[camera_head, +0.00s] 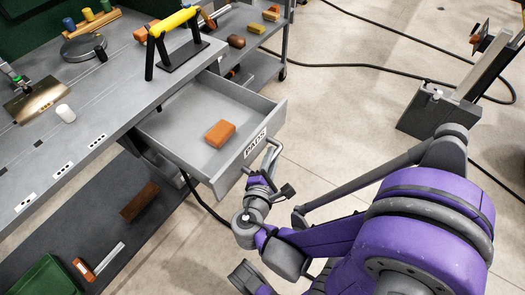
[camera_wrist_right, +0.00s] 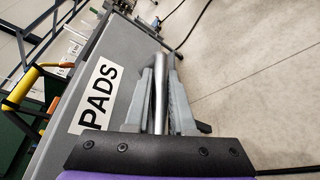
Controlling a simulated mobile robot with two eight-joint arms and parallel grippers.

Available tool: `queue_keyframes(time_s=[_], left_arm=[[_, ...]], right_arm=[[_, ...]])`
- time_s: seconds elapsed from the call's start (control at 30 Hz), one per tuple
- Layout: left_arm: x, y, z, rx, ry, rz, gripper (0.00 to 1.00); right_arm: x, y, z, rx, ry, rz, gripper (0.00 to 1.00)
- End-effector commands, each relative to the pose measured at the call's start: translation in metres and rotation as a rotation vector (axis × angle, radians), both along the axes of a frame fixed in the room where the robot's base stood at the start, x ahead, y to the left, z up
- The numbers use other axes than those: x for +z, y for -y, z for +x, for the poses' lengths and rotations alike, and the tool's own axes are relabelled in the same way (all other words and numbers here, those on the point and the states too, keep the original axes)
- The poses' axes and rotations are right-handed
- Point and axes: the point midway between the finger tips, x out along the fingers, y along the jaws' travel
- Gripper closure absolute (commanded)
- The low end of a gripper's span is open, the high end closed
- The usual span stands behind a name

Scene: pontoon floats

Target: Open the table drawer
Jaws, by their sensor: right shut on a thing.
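The grey table drawer (camera_head: 187,150) is pulled out from the grey table (camera_head: 110,100) and stands open. Its front carries a white label reading PADS (camera_head: 256,142), which also shows in the right wrist view (camera_wrist_right: 97,96). An orange-brown block (camera_head: 219,133) lies inside the drawer. My right gripper (camera_head: 268,168) is at the drawer front. In the right wrist view its two grey fingers (camera_wrist_right: 160,95) are shut around the metal bar handle (camera_wrist_right: 161,75). My left gripper is not in view.
A yellow-handled stand (camera_head: 177,22) sits on the tabletop behind the drawer. A lower shelf (camera_head: 110,205) holds a brown block and a green bin (camera_head: 48,278). Black cables cross the floor (camera_head: 330,105). A grey stand (camera_head: 440,108) is at the right; floor between is clear.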

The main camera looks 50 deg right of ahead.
Motion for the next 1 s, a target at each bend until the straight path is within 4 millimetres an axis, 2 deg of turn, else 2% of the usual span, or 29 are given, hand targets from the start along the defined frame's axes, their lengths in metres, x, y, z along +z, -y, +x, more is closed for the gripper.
queue_keyframes(time_s=[0.43, 0.47, 0.6, 1.0], left_arm=[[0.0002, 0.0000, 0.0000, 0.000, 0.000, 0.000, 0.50], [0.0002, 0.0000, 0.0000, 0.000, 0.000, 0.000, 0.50], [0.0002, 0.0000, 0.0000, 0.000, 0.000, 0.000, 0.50], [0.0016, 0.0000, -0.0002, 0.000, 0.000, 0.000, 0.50]], right_arm=[[-0.0005, 0.0002, -0.0038, -0.001, 0.000, 0.001, 1.00], [-0.0005, 0.0002, -0.0038, -0.001, 0.000, 0.001, 0.72], [-0.0004, 0.0003, -0.0035, -0.001, 0.000, 0.001, 0.48], [0.0011, -0.0043, -0.0049, 0.001, 0.000, 0.001, 0.48]])
